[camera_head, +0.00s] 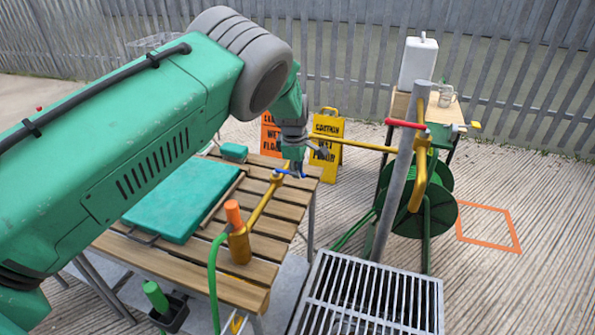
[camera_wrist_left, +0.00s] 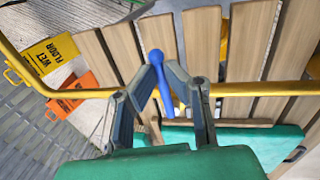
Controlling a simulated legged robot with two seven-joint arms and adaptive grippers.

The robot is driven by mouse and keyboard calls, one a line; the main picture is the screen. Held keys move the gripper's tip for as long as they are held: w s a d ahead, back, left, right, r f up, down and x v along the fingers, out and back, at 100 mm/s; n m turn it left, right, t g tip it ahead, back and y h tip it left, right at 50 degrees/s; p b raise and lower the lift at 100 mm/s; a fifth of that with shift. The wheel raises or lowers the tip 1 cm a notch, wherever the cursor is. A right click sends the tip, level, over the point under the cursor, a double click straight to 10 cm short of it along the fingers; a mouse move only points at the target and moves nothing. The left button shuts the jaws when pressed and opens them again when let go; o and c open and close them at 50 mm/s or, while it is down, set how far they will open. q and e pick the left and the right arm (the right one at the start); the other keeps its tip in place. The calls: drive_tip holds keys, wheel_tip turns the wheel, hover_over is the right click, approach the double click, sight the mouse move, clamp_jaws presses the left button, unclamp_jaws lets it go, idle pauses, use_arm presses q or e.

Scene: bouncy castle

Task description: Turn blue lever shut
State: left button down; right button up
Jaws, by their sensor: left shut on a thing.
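The blue lever (camera_head: 283,171) sits on a yellow pipe (camera_head: 262,205) above the slatted wooden table. In the left wrist view the lever (camera_wrist_left: 157,57) has a rounded end and lies across the line of the yellow pipe (camera_wrist_left: 245,89). My left gripper (camera_head: 297,165) reaches down over the lever from above. In the left wrist view its grey fingers (camera_wrist_left: 165,72) close around the lever, with the rounded end standing out past the tips. The lever's base is partly hidden by the fingers. My right gripper is not in view.
A teal case (camera_head: 170,210) lies on the wooden table (camera_head: 245,287). An orange-handled fitting (camera_head: 234,216) stands near its front. A grey post with a red lever (camera_head: 404,124) and a green hose reel (camera_head: 432,205) stand right. Wet-floor signs (camera_head: 327,150) stand behind.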

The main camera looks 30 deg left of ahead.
use_arm(q)
drive_tip(key=c, duration=1.6)
unclamp_jaws()
drive_tip(key=shift+f, duration=0.2)
drive_tip(key=shift+w+f, duration=0.1)
drive_tip(key=shift+w, duration=0.1)
drive_tip(key=shift+r, duration=0.2)
wheel_tip(320, 180, up, 11)
drive_tip(key=s, duration=0.2)
drive_tip(key=shift+d, duration=0.15)
drive_tip(key=shift+r, duration=0.1)
